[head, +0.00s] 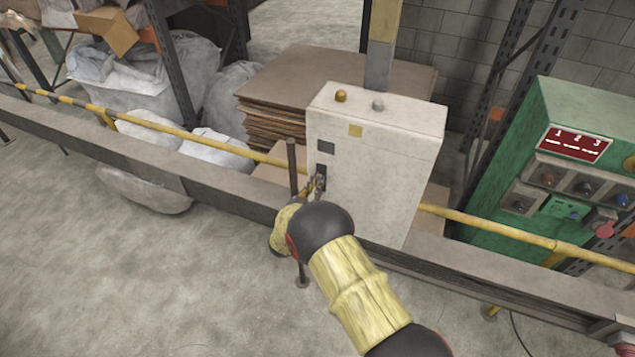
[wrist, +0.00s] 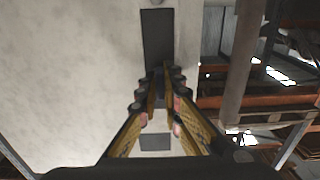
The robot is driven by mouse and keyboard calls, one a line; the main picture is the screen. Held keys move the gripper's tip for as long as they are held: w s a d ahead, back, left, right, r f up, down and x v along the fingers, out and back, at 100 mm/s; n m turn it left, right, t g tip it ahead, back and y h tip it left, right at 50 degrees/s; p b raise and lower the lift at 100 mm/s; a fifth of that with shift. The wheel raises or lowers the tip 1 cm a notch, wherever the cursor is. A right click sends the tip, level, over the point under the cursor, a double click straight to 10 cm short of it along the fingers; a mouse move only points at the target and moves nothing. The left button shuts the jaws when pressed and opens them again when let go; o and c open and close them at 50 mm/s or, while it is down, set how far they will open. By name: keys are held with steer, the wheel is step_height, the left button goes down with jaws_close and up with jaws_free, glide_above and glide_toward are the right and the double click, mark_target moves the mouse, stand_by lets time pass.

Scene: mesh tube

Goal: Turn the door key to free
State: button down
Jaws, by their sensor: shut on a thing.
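In the wrist view the lock plate (wrist: 157,38) is a dark upright strip on the pale face. My gripper's fingertips (wrist: 163,78) come together at its lower end, shut on the door key. The key is almost wholly hidden between the fingers, so its turn angle cannot be told.
A dark upright post (head: 292,170) stands just left of my gripper. A yellow rail (head: 190,136) and a grey beam (head: 150,165) run past the box. Stacked boards (head: 275,120) lie behind it. A green control panel (head: 570,180) stands at right. The floor at lower left is clear.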

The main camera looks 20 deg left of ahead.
steer(key=shift+m+b, duration=0.3)
steer(key=shift+b, duration=0.2)
steer(key=m+b, duration=0.1)
steer(key=b, duration=0.1)
steer(key=m+b, duration=0.2)
steer(key=b, duration=0.1)
steer(key=shift+f+m, duration=0.25)
steer(key=shift+m, duration=0.05)
steer(key=m+b, duration=0.6)
steer(key=b, duration=0.2)
steer(key=shift+d+f+b, duration=0.1)
steer(key=shift+b, duration=0.25)
steer(key=m+b, duration=0.4)
steer(key=b, duration=0.1)
steer(key=m+b, duration=0.3)
steer(key=b, duration=0.1)
steer(key=shift+m+b, duration=0.3)
steer(key=shift+m, duration=0.1)
steer(key=c, duration=2.1)
jaws_free()
steer(key=shift+o, duration=0.7)
